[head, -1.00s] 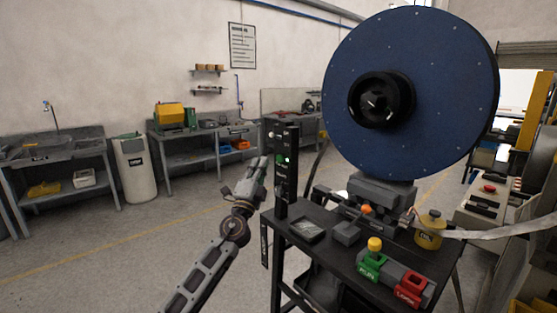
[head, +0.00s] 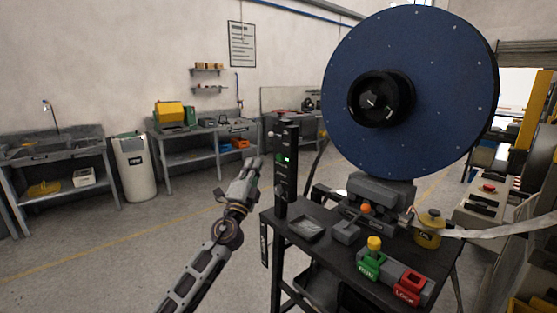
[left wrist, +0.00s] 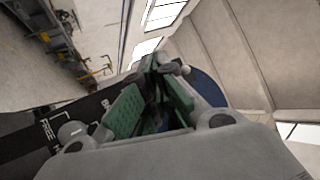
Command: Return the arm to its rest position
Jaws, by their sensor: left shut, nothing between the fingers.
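My left gripper (head: 254,163) is raised in the open space left of the black stand, with its fingers pointing up. It is shut and empty, and it touches nothing in the head view. Its green finger pads (left wrist: 150,105) fill the middle of the left wrist view, with the black post (left wrist: 60,130) behind them at the left. My left arm (head: 205,265) comes up from the bottom of the head view. My right gripper is not in view.
A black stand (head: 333,246) with an upright post (head: 287,175) is just right of my gripper. A large blue disc (head: 430,95) rises above it. The stand carries green RUN (head: 368,267) and red LOCK (head: 410,289) blocks. Workbenches (head: 200,130) line the wall; the floor between is clear.

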